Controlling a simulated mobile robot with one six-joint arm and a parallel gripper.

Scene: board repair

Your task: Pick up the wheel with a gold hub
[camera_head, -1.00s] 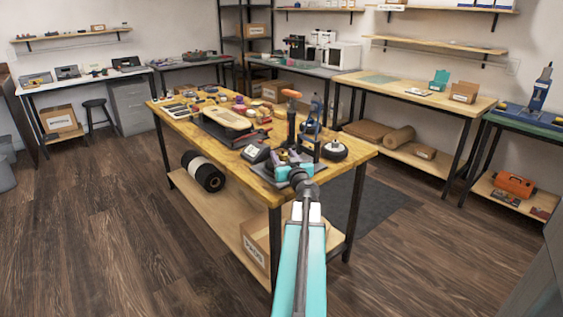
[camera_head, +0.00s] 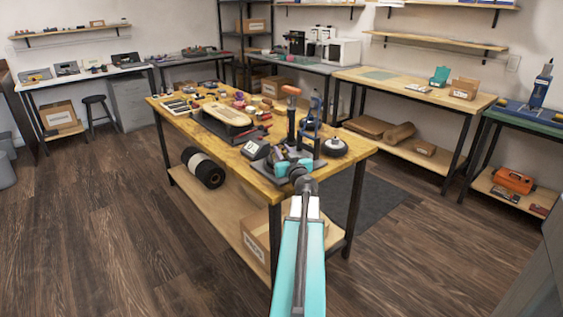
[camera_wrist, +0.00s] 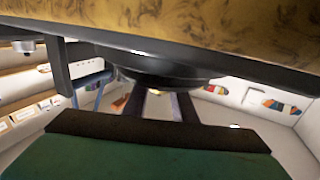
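A black wheel-like disc (camera_head: 334,147) with a small pale centre lies at the near right end of the wooden workbench (camera_head: 262,178). I cannot make out a gold hub on any wheel. My teal arm reaches to the bench's near corner, and its wrist hides my gripper's fingertips in the head view. In the wrist view my gripper (camera_wrist: 163,105) shows two dark fingers with a lit gap between them and nothing seen held. A dark, rounded flat shape (camera_wrist: 165,76) crosses just beyond the fingers. I cannot tell what it is.
An orange-topped upright tool (camera_head: 291,115), a blue upright stand (camera_head: 314,110) and a small dark box with a display (camera_head: 256,149) crowd around my wrist. A skateboard deck (camera_head: 228,114) on a black stand and several small parts lie farther back.

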